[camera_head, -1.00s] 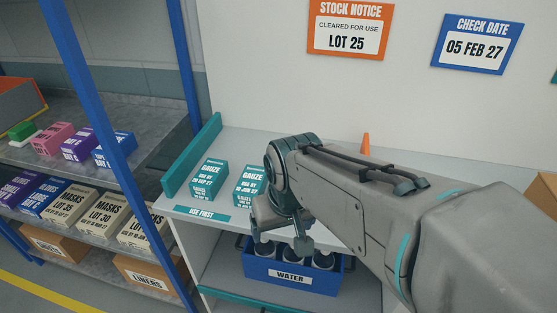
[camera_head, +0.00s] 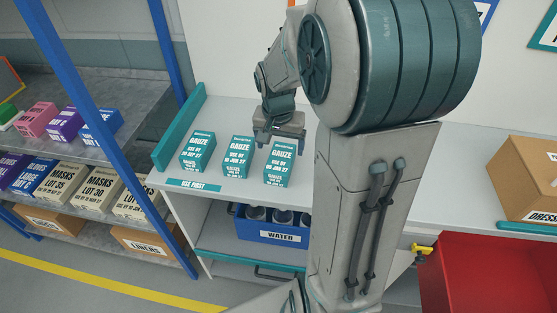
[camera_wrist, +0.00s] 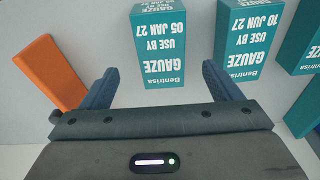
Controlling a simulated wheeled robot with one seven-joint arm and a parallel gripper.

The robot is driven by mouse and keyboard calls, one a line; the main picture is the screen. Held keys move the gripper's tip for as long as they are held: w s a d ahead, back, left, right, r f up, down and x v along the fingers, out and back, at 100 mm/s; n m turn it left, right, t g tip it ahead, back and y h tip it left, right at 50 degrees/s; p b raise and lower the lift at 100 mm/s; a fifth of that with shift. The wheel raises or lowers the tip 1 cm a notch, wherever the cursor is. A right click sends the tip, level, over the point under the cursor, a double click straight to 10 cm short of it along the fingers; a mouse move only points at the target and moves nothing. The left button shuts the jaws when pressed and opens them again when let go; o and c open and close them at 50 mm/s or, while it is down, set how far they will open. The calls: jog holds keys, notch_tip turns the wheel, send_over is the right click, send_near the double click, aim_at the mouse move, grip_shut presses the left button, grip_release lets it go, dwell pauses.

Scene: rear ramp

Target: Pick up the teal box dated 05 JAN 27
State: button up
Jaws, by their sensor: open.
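The teal gauze box dated 05 JAN 27 (camera_wrist: 158,42) stands ahead of my gripper (camera_wrist: 160,70) in the wrist view, its print upside down. It lies between the lines of the two blue fingers, which are apart with nothing gripped. In the head view this box (camera_head: 279,165) is the rightmost of three teal boxes on the white counter. My gripper (camera_head: 280,137) is just behind and above it there. The middle box, dated 10 JUN 27 (camera_head: 237,156), also shows in the wrist view (camera_wrist: 246,38). The left box (camera_head: 198,152) has a date too small to read surely.
An orange object (camera_wrist: 50,72) stands left of my gripper in the wrist view. A teal side board (camera_head: 180,128) edges the counter's left. A "USE FIRST" label (camera_head: 194,185) lies at the front. A blue water crate (camera_head: 270,232) sits below. A cardboard box (camera_head: 520,175) stands at right.

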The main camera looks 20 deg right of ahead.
aim_at(280, 158)
jog(key=shift+w+d+f+p, duration=0.1)
jog(key=shift+w+f+p, duration=0.1)
jog(key=shift+f, duration=1.05)
jog(key=shift+w+d+f+p, duration=0.15)
jog(key=shift+w+f, duration=0.1)
jog(key=shift+f, duration=1)
jog(key=shift+w+d+f+p, duration=0.1)
jog(key=shift+w+f, duration=0.1)
jog(key=shift+f, duration=1.05)
jog(key=c, duration=1.2)
